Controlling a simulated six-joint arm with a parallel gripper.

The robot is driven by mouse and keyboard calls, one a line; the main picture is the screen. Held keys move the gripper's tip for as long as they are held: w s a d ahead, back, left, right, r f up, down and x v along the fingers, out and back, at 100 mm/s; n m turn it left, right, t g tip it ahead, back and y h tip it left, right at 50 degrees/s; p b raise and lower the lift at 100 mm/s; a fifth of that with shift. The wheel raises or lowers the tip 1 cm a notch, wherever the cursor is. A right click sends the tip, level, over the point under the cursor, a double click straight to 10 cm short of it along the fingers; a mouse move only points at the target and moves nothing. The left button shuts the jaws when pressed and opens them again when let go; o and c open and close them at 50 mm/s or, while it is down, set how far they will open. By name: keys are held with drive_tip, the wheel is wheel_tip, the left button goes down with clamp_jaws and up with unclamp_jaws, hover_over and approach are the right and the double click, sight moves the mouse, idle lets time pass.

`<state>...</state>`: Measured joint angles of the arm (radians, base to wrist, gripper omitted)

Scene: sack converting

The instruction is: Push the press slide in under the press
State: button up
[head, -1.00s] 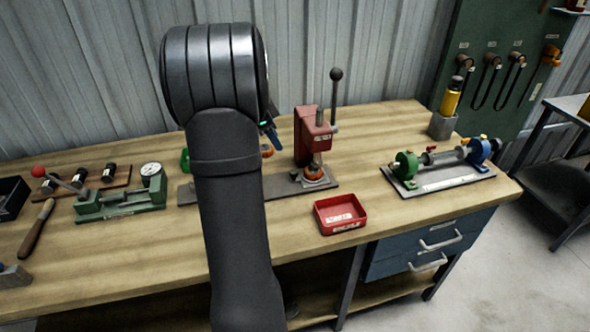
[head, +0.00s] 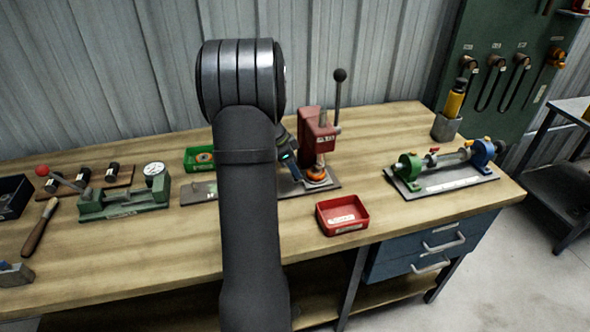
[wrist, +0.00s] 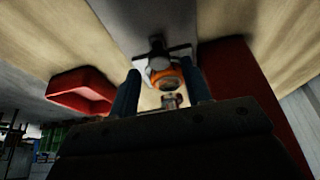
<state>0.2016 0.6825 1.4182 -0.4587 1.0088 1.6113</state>
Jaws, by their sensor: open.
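The red press (head: 318,135), with its upright black-knobbed lever, stands on a long grey base strip (head: 198,193) on the bench. A light metal plate, apparently the press slide (head: 318,186), sits at the foot of the press with an orange round piece (head: 316,171) above it. My gripper (head: 291,165) is low at the left side of the press, partly hidden by my arm. In the wrist view my open gripper (wrist: 160,72) has two blue fingers, with the orange piece (wrist: 163,77) and the slide (wrist: 153,52) showing between and beyond them. Contact cannot be told.
A red tray (head: 343,229) lies in front of the press, and a green bin (head: 192,168) stands left, partly behind my arm. A green fixture (head: 127,200) is farther left. A green-and-blue fixture (head: 440,181) is at right. Bench between red tray and right fixture is clear.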

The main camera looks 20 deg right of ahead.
drive_tip(key=shift+x, duration=1.05)
clamp_jaws()
drive_tip(key=shift+d, duration=0.7)
unclamp_jaws()
drive_tip(key=v, duration=1.7)
drive_tip(key=shift+a+r, duration=0.15)
drive_tip(key=shift+r, duration=0.1)
